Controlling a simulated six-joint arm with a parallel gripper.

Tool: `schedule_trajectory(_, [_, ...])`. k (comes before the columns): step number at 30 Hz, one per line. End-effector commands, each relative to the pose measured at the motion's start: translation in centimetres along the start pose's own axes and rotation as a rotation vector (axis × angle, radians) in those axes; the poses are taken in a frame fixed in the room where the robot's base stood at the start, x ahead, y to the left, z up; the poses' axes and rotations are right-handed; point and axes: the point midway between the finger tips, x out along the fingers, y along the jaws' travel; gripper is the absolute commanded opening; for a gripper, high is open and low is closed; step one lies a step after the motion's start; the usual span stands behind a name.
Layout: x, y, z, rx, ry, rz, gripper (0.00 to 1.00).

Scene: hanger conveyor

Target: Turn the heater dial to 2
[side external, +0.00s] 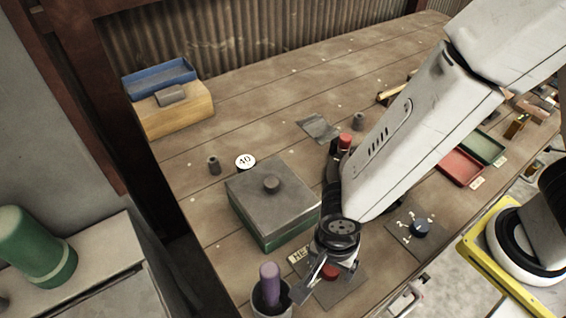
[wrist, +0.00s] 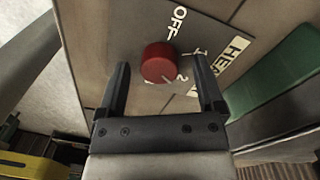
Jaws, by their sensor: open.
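The red heater dial (wrist: 158,62) sits on a grey plate (wrist: 208,14) marked OFF, 1 and 2. In the wrist view it lies between the two fingers of my gripper (wrist: 161,68), with a gap on both sides. A pale mark shows at the dial's lower edge near the 2, but I cannot tell exactly where the dial points. In the side view the red dial (side external: 331,271) is partly hidden behind my gripper (side external: 318,281), which is above the plate. My gripper is open and empty.
A lidded green box (side external: 268,200) stands close to my gripper. A cup (side external: 272,302) with a purple-topped item is at the front edge. Red and green trays (side external: 460,167) lie farther right.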

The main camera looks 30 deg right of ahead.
Motion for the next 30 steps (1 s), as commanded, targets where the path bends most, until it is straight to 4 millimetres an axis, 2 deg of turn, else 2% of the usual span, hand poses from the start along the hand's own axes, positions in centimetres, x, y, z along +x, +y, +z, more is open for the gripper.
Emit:
schedule_trajectory(8, [-1.6,-0.1,0.0,0.000,-0.002,-0.003,0.87])
schedule_trajectory(21, [-6.1,0.0,0.0,0.000,-0.001,-0.002,0.87])
schedule_trajectory(30, [-7.6,0.0,0.0,0.000,0.000,-0.001,0.87])
